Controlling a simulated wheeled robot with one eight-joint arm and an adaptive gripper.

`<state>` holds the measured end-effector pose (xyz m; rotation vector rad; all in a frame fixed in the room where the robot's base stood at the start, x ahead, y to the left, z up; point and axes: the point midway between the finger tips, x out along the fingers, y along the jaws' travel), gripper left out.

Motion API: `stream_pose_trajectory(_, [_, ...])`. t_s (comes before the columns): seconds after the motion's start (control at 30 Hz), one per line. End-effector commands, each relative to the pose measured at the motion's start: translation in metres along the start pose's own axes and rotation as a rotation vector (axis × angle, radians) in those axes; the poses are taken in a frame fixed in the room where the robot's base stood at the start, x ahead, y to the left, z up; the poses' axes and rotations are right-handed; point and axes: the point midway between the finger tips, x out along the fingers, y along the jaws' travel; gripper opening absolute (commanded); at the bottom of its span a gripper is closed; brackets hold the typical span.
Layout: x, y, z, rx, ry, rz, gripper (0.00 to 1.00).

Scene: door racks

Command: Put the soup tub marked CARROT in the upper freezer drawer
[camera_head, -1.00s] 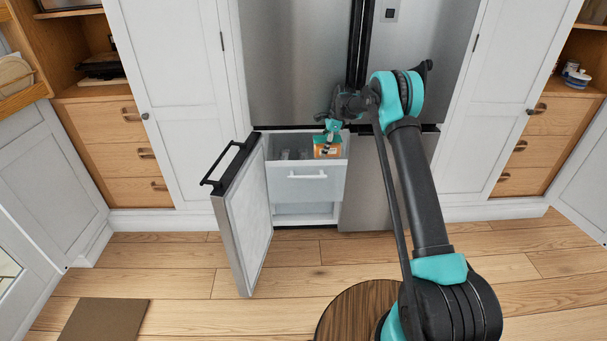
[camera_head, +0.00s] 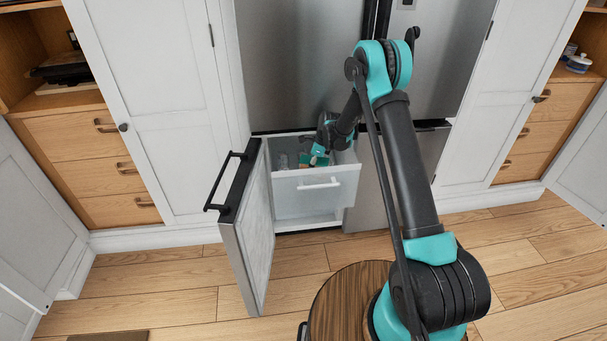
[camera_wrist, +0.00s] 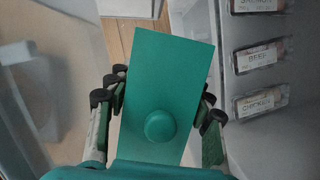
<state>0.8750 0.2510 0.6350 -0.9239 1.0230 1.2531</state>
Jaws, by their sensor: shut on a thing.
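The upper freezer drawer (camera_head: 335,195) is pulled out, with a pale front and a white handle. My gripper (camera_head: 317,160) is down at its open top, toward the right side. In the head view only a little of this tub shows, behind the drawer front and my gripper. Its label is hidden, so I cannot read CARROT. I cannot tell whether it touches the drawer floor.
The freezer door (camera_head: 250,225) stands open to the left of the drawer. Clear items (camera_head: 283,161) lie in the drawer's left part. Labels reading BEEF (camera_wrist: 257,58) and CHICKEN (camera_wrist: 261,102) line the wrist view's right side. A fridge door (camera_head: 300,65) is above.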

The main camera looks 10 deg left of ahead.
Motion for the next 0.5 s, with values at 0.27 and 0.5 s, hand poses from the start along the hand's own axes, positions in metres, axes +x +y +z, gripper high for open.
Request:
stream_pose_trajectory(0.27, [0.041,0.004,-0.013,0.012,-0.001,-0.004,0.26])
stream_pose_trajectory(0.5, [0.062,0.004,-0.020,0.011,-0.001,-0.004,0.26])
